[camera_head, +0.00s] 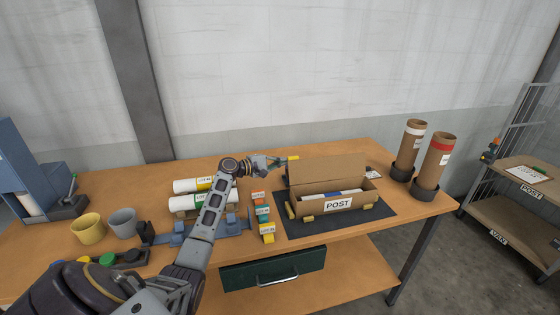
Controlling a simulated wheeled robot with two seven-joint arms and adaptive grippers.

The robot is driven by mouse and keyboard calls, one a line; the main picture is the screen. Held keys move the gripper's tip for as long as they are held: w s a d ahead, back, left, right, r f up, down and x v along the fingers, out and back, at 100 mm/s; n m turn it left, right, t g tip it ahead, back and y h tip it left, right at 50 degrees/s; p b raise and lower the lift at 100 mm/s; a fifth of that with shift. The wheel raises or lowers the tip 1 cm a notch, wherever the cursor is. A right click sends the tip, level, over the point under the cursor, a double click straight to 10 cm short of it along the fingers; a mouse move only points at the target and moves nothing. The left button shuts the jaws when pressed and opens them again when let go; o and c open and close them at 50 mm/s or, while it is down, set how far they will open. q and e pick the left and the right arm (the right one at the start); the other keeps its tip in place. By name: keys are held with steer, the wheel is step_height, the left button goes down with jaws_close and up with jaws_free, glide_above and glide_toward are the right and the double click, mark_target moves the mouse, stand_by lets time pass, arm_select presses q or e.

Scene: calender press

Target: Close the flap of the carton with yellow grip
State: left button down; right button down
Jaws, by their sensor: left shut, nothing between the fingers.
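The carton (357,205) labelled POST sits on a dark mat (384,209) at the middle right of the bench. Its back flap (331,170) stands up, open. A small yellow piece (293,158), which looks like the yellow grip, shows at the flap's upper left corner. White and blue items lie inside the carton. My left gripper (285,161) is shut and empty, just left of the flap's upper left corner by the yellow piece; whether it touches is too small to tell. My right gripper is not in view.
Several small coloured boxes (264,217) stand in a row left of the mat. White rolls (192,185) lie behind my left arm. Two cardboard tubes (434,163) stand in dark holders on the right. Yellow (88,229) and grey (123,222) mugs stand at left.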

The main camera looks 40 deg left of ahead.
arm_select(q)
steer(key=shift+s+d+r, duration=0.3)
steer(key=shift+s+d, duration=0.15)
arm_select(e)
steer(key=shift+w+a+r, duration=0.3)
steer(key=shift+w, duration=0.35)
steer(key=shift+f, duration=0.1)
